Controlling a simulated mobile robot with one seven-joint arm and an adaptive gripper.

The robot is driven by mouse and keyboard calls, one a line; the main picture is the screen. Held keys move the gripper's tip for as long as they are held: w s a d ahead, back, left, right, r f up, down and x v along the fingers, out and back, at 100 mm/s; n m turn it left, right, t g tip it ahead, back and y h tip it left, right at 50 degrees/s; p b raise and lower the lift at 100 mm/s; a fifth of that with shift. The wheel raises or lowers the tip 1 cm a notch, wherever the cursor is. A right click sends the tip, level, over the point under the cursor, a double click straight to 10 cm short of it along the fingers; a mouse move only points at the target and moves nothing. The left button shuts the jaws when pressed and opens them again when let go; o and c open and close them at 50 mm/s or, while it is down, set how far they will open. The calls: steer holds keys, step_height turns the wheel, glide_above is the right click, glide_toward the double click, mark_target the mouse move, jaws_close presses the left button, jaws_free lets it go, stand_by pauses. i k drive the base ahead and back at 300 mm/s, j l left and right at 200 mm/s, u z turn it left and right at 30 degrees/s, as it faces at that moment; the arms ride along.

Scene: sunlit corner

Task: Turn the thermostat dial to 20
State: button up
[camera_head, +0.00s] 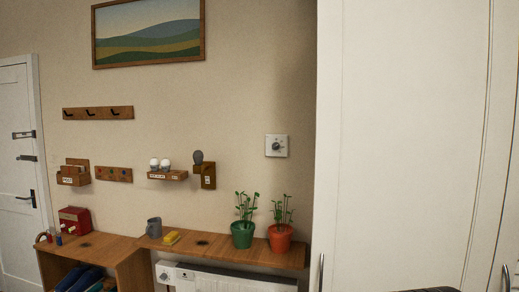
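A white square thermostat plate (284,146) hangs on the beige wall, right of the middle of the picture. A small grey dial (276,146) sits on it. The numbers on it are too small to read, so I cannot tell its setting. My gripper is not clearly in view; a dark shape shows at the bottom edge on the right, and I cannot tell what it is.
A tall white cabinet (400,150) stands close right of the thermostat. Below, a wooden shelf (215,258) holds a green pot (242,235), an orange pot (280,238), a grey mug (154,228) and a yellow sponge (172,238). A white radiator (235,280) is under it.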

mark_target(276, 145)
steer(key=i+u, duration=0.15)
steer(key=i, duration=0.8)
